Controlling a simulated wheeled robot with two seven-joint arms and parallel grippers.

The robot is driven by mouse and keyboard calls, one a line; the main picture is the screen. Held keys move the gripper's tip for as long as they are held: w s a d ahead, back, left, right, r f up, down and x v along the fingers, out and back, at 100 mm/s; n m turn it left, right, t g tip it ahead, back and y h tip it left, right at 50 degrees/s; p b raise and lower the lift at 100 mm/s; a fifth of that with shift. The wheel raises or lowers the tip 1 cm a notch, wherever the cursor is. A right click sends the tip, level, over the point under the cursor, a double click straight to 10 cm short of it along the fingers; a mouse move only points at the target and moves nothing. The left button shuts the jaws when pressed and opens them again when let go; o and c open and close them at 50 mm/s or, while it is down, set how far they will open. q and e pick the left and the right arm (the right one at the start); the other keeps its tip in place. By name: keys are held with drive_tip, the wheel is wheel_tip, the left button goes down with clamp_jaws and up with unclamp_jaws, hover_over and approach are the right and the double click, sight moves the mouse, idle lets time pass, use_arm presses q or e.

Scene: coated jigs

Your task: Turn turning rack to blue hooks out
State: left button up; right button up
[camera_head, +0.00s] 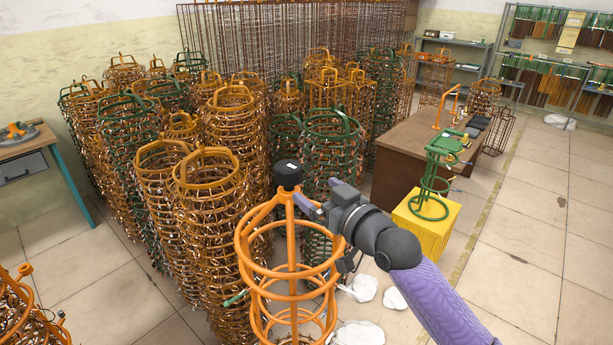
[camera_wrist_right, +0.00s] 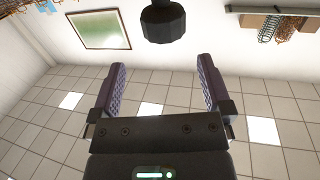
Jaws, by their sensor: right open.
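The turning rack (camera_head: 291,271) is an orange frame of stacked rings around an upright post, with a black knob (camera_head: 288,174) on top. It stands upright in the lower middle of the head view. A short green piece (camera_head: 235,299) sticks out on its left side; I cannot make out blue hooks. My right gripper (camera_head: 318,193) is open, beside the knob on its right and slightly lower in the picture. In the right wrist view the knob (camera_wrist_right: 163,20) lies beyond the open fingertips (camera_wrist_right: 161,66), not between them. My left gripper is not in view.
Tall stacks of orange and green wire jigs (camera_head: 225,135) crowd close behind and left of the rack. A yellow box (camera_head: 427,228) with a green jig (camera_head: 435,178) stands to the right, before a brown desk (camera_head: 405,165). White crumpled pieces (camera_head: 357,333) lie on the floor.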

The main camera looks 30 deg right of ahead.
sight(296, 174)
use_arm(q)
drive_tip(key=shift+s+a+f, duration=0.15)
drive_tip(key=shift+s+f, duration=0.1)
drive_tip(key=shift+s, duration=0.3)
use_arm(e)
drive_tip(key=w, duration=0.3)
drive_tip(key=w+a, duration=0.1)
drive_tip(key=w, duration=0.5)
drive_tip(key=shift+w+a+r, duration=0.15)
drive_tip(key=shift+a+r, duration=0.1)
drive_tip(key=shift+r, duration=0.05)
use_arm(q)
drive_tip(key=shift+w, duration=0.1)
use_arm(e)
clamp_jaws()
